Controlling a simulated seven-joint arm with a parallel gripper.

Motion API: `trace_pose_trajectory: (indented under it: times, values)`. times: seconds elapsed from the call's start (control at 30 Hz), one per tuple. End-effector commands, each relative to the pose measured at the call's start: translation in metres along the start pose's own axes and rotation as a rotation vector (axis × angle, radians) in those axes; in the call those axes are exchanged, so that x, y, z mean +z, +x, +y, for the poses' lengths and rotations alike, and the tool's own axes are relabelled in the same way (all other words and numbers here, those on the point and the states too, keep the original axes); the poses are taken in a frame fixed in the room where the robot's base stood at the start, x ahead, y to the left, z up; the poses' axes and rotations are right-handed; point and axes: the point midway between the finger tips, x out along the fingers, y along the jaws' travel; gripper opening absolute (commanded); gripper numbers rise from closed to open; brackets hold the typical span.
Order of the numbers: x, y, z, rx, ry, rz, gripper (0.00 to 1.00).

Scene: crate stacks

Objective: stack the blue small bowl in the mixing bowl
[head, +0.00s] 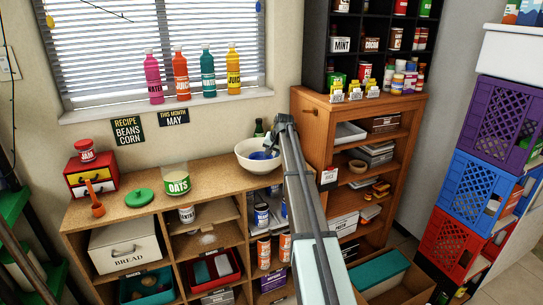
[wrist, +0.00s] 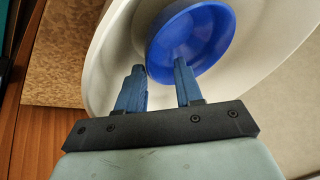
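The mixing bowl (head: 244,163) is wide and white and stands on the wooden counter. It fills much of the wrist view (wrist: 110,50). The blue small bowl (wrist: 205,45) sits inside the mixing bowl; only a sliver of it (head: 260,155) shows in the head view. My gripper (wrist: 159,66) has its two blue fingers apart, with a visible gap between them. The right fingertip overlaps the blue bowl's near edge in the picture and the left fingertip is just outside it. I cannot tell whether either finger touches it. In the head view my arm hides the mixing bowl's right side.
An oats canister (head: 177,180) and green lid (head: 139,197) are on the counter to the left. A tall wooden shelf unit (head: 310,105) rises close on the right. The counter between canister and bowl is clear.

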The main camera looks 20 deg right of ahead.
Motion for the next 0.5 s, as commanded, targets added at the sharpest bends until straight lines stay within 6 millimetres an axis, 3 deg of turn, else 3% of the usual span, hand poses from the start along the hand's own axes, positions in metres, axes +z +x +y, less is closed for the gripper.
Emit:
trace_pose_trajectory:
  times: [0.23, 0.5]
  values:
    - [-0.006, -0.013, -0.005, 0.0, 0.0, 0.001, 0.35]
    - [-0.003, -0.064, -0.004, -0.001, 0.0, 0.002, 0.35]
